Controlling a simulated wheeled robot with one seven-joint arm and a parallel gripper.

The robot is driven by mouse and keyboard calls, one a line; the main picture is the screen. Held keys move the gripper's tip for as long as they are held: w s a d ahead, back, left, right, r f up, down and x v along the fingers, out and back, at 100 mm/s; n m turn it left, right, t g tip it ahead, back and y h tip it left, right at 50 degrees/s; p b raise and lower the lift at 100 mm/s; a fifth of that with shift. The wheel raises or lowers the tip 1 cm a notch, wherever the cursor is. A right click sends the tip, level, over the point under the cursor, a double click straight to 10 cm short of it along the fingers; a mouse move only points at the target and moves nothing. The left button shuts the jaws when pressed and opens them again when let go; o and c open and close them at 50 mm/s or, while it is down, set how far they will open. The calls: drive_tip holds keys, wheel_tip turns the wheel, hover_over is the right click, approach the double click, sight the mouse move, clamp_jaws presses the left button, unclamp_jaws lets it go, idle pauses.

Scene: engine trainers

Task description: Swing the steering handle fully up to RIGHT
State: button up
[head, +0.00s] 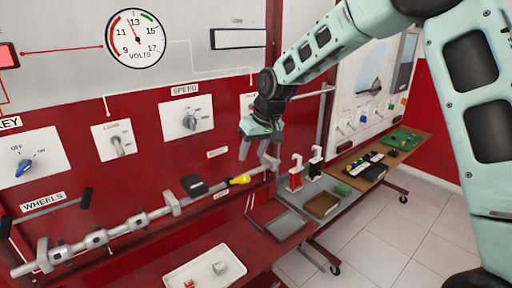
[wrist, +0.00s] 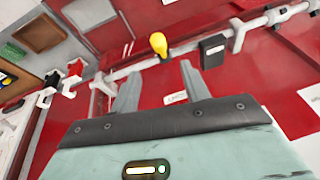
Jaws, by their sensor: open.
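A yellow knob (head: 239,180), which looks like the grip of the steering handle, sits at the right part of a grey horizontal bar (head: 130,222) low on the red panel. In the wrist view the yellow knob (wrist: 158,44) shows just beyond the fingertips, roughly between them in the picture. My gripper (head: 259,158) is open and empty, above and to the right of the knob in the head view, apart from it as far as I can tell. In the wrist view my gripper's two fingers (wrist: 157,72) stand wide apart. The handle's shaft is hardly visible.
SPEED (head: 191,120) and LOAD (head: 117,144) switches are on the panel above. A white tray (head: 180,272) is below. A bench with red and black clamps (head: 296,176) stands right.

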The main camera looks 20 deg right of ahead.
drive_tip(key=shift+v, duration=1.6)
drive_tip(key=s+a+f+n+g+b, duration=0.1)
drive_tip(key=s+a, duration=0.4)
drive_tip(key=s, duration=0.3)
drive_tip(key=s+a+f+n+g, duration=0.1)
drive_tip(key=s+a+n, duration=0.1)
drive_tip(key=s+a, duration=0.45)
drive_tip(key=s+d+f+n, duration=0.1)
drive_tip(key=s, duration=1)
drive_tip(key=s+d+f+n+g+h, duration=0.1)
drive_tip(key=s+f, duration=0.1)
drive_tip(key=s, duration=1)
drive_tip(key=shift+f+h+b, duration=0.25)
drive_tip(key=shift+h+b, duration=0.05)
drive_tip(key=shift+b, duration=0.05)
